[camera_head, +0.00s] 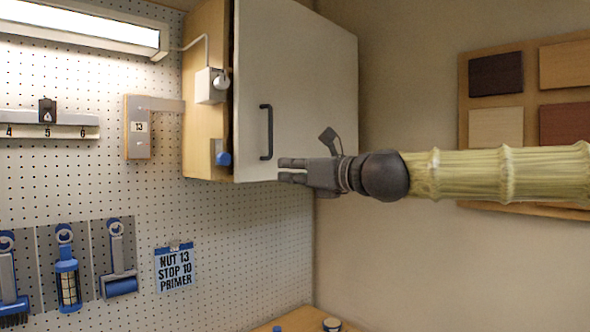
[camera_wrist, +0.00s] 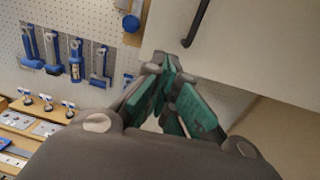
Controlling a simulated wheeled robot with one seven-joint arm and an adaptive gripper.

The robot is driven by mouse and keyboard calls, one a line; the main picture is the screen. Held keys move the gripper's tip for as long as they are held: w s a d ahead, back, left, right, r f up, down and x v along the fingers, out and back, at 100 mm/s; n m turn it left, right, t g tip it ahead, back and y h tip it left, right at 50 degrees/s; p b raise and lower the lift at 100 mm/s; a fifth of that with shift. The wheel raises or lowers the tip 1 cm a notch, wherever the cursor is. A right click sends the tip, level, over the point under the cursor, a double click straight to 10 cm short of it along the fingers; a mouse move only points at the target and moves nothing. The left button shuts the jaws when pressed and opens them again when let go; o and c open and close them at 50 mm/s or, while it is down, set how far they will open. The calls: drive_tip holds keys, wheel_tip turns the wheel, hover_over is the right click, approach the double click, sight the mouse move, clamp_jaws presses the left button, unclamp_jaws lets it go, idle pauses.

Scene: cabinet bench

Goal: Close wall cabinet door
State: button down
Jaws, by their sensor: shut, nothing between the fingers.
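The wall cabinet door (camera_head: 305,90) is a flat pale grey panel with a dark upright bar handle (camera_head: 265,132) near its left edge. A narrow dark gap shows between the door's left edge and the wooden cabinet body (camera_head: 207,140), so the door looks slightly ajar. My gripper (camera_head: 281,171) points left across the door's lower part, just below the handle. Its fingers are together and hold nothing. I cannot tell whether it touches the door. In the wrist view, the gripper's teal-padded fingers (camera_wrist: 170,67) are in front of the door's pale face (camera_wrist: 240,40).
A pegboard (camera_head: 230,240) with hanging tools and a sign (camera_head: 175,268) is left of and below the cabinet. A lamp (camera_head: 85,28) is at the upper left. Wood samples (camera_head: 495,73) hang on the right wall. A bench (camera_head: 300,320) lies below.

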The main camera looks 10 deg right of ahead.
sight(249, 164)
drive_tip(key=p+x, duration=0.3)
drive_tip(key=x, duration=0.7)
drive_tip(key=shift+w+a, duration=0.15)
drive_tip(key=shift+a, duration=0.05)
drive_tip(key=shift+m+t+h, duration=0.5)
drive_tip(key=shift+h, duration=0.1)
drive_tip(key=x, duration=0.4)
drive_tip(key=shift+w+a+f, duration=0.1)
drive_tip(key=shift+w+a, duration=0.05)
drive_tip(key=shift+a, duration=0.35)
drive_tip(key=shift+d+r, duration=0.15)
drive_tip(key=shift+r, duration=0.2)
drive_tip(key=shift+r, duration=0.2)
drive_tip(key=shift+d, duration=0.1)
